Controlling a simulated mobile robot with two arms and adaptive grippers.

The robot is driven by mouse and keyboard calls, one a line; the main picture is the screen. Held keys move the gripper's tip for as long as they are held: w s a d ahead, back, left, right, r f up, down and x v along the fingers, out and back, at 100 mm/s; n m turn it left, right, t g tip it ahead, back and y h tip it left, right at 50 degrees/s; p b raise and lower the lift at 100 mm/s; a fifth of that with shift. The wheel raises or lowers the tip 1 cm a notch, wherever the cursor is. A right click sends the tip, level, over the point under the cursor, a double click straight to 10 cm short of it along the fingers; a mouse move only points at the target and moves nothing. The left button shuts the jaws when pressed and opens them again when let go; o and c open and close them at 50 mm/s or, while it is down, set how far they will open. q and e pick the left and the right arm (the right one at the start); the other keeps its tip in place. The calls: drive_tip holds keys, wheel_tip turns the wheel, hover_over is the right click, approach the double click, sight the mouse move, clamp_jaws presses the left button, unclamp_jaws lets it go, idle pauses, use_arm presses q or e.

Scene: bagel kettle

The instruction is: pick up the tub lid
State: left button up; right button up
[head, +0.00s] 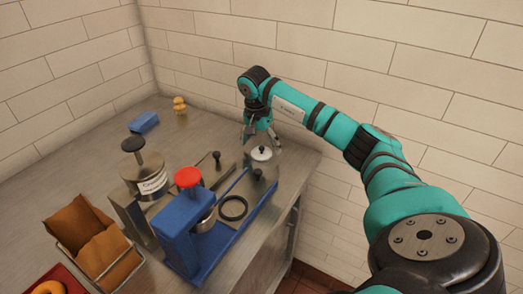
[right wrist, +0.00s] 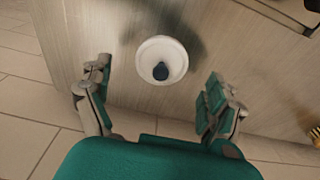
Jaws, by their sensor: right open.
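The tub lid (head: 261,155) is a small white disc with a dark knob, near the far right part of the steel counter. In the right wrist view the lid (right wrist: 148,69) is seen from above, with its knob near the middle. My right gripper (head: 260,138) is open and points down just above and behind the lid. In the right wrist view its two fingers stand wide apart, with the lid beyond and between them, not touched. My left gripper is not in view.
A blue press with a red knob (head: 188,177) and a grinder-like machine (head: 149,184) stand left of the lid. A black ring (head: 233,208) lies on the blue base. A blue block (head: 144,122) and wooden piece (head: 180,105) sit at the back. Tiled walls close behind.

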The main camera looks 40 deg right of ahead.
wheel_tip(320, 180, down, 2)
drive_tip(key=shift+d, duration=0.15)
drive_tip(key=shift+c, duration=0.2)
drive_tip(key=c, duration=0.8)
drive_tip(key=shift+r, duration=0.15)
